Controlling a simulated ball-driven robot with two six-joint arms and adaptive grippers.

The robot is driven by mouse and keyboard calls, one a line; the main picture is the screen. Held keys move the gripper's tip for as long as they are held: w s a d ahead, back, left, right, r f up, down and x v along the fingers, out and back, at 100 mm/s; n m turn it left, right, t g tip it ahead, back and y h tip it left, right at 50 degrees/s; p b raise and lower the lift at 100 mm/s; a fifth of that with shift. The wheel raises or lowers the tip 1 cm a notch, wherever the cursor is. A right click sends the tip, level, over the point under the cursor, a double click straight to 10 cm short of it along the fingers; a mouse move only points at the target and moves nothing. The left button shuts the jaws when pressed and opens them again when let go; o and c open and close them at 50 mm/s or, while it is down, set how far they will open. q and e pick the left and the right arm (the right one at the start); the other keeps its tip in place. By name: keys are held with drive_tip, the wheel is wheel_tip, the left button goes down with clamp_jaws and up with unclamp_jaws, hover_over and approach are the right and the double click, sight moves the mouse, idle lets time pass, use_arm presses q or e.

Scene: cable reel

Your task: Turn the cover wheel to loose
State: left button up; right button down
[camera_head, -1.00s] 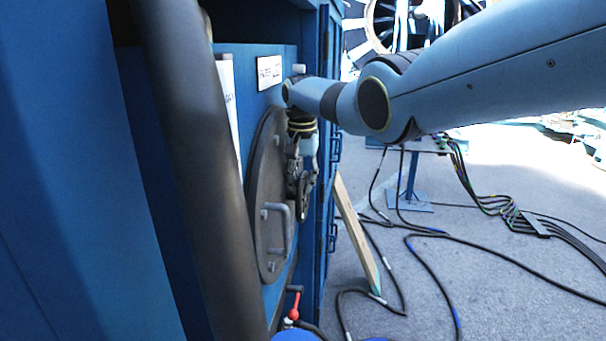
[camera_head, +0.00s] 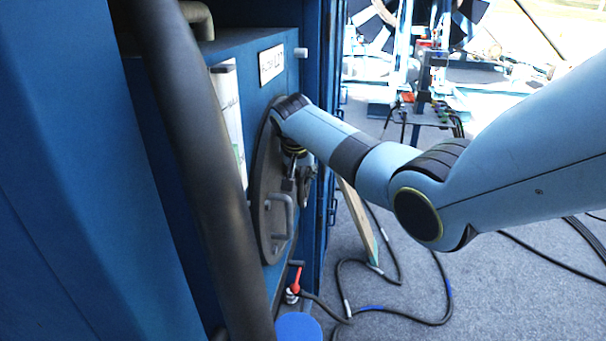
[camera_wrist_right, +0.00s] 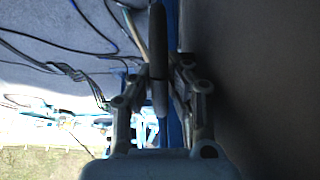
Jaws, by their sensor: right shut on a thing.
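The cover wheel (camera_head: 264,190) is a dark grey round disc on the front of the blue cabinet, seen at a steep angle in the head view. A light grey bar handle (camera_head: 290,216) stands out from its lower part. My right gripper (camera_head: 304,188) is at the wheel's right side, partly hidden behind my wrist. In the right wrist view, my right gripper (camera_wrist_right: 160,95) is shut on a dark upright bar (camera_wrist_right: 157,45), which looks like a handle of the wheel. The wheel's grey face (camera_wrist_right: 250,70) fills the right side there. My left gripper is not in view.
A thick dark pipe (camera_head: 190,150) runs down in front of the cabinet (camera_head: 75,170). A label plate (camera_head: 271,64) sits above the wheel, and a red-handled valve (camera_head: 296,281) below. Black cables (camera_head: 400,316) lie on the ground at the right, near a leaning board (camera_head: 358,222).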

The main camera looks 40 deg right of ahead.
drive_tip(key=c, duration=1.6)
unclamp_jaws()
drive_tip(key=shift+c, duration=0.2)
drive_tip(key=shift+r, duration=0.1)
drive_tip(key=v, duration=1.1)
drive_tip(key=shift+a+r, duration=0.2)
drive_tip(key=shift+r, duration=0.15)
